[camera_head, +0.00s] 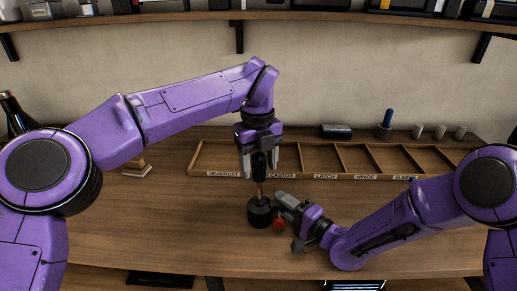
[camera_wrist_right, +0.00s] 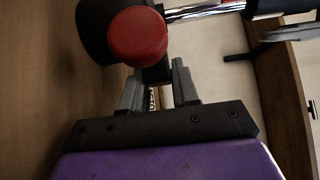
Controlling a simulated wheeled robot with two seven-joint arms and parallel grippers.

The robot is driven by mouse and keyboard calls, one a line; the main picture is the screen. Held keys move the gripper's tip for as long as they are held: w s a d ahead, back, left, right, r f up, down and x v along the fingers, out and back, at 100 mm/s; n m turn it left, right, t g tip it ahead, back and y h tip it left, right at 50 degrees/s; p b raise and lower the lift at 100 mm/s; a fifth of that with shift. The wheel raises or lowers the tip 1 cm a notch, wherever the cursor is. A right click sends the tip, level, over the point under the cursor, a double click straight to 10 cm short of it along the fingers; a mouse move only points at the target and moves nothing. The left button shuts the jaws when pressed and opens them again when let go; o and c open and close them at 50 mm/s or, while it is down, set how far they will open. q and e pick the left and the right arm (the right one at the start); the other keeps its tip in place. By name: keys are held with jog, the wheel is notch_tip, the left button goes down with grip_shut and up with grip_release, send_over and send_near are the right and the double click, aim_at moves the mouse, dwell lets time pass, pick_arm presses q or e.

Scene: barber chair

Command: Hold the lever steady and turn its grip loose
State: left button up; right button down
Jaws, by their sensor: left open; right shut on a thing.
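The lever stands upright on the table, with a round black base (camera_head: 260,212), a thin metal rod (camera_head: 260,190) and a black grip (camera_head: 259,165) on top. A red knob (camera_head: 279,224) sits beside the base. My left gripper (camera_head: 259,174) points down from above, its open fingers on either side of the grip; contact cannot be told. My right gripper (camera_head: 281,203) is low beside the base, shut on the lower part of the lever. In the right wrist view, the fingers (camera_wrist_right: 158,85) close at a dark part behind the red knob (camera_wrist_right: 137,35); the chrome rod (camera_wrist_right: 203,9) runs right.
A wooden tray (camera_head: 228,174) with labelled compartments lies behind the lever. A blue-handled tool (camera_head: 386,121), a dark box (camera_head: 336,131) and small cylinders (camera_head: 443,131) stand behind it. A small wooden stand (camera_head: 136,169) is at left. The table front (camera_head: 170,235) is clear.

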aim_at(258, 153)
pick_arm(q)
notch_tip(258, 153, up, 11)
jog(key=shift+w+a+f, duration=0.1)
jog(key=shift+a, duration=0.05)
pick_arm(e)
jog(key=c, duration=0.8)
grip_release()
jog(key=shift+o, duration=0.2)
jog(key=shift+s+d, duration=0.1)
